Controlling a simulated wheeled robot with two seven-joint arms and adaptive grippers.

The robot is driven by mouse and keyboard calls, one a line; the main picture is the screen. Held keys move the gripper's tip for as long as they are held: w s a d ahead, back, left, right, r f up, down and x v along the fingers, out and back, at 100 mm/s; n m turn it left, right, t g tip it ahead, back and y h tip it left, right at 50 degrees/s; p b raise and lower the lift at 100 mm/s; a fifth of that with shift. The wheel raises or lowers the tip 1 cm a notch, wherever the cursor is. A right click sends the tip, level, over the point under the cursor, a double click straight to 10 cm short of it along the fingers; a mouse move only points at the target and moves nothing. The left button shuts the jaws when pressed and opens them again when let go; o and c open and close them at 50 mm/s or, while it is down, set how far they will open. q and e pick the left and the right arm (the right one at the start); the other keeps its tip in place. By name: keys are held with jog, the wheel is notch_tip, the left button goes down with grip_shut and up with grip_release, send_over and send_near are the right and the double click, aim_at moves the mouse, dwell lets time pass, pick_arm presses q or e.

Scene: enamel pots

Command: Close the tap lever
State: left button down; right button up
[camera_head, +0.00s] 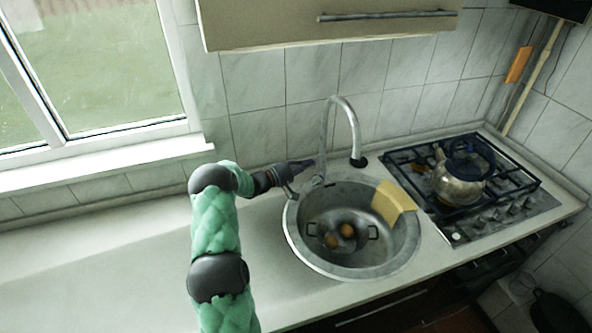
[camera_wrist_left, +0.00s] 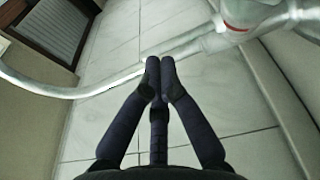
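The silver tap (camera_head: 347,112) has a tall arched spout beside the round sink (camera_head: 296,236). In the left wrist view, a pale metal tap part (camera_wrist_left: 213,42) with a red mark crosses the upper right, and a tube runs left from it. I cannot clearly make out which part is the lever. My left gripper (camera_head: 312,162) is at the sink's back-left rim, close to the tap. In the left wrist view its dark fingertips (camera_wrist_left: 160,70) are together with nothing visible between them. They overlap the tube in the picture; contact cannot be told. My right gripper is not in view.
A two-handled pot (camera_head: 343,243) with brown round things is in the sink. A yellow cloth or sponge (camera_head: 393,202) lies over the sink's right rim. A kettle (camera_head: 457,185) stands on the hob (camera_head: 520,200). The counter (camera_head: 90,255) left of my arm is clear. A cabinet (camera_head: 270,25) hangs above.

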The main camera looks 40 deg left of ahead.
aim_at(319, 164)
pick_arm(q)
jog(key=shift+x, duration=0.95)
jog(key=shift+w+r+b, duration=0.2)
jog(key=shift+w+b, duration=0.25)
jog(key=shift+b, duration=0.65)
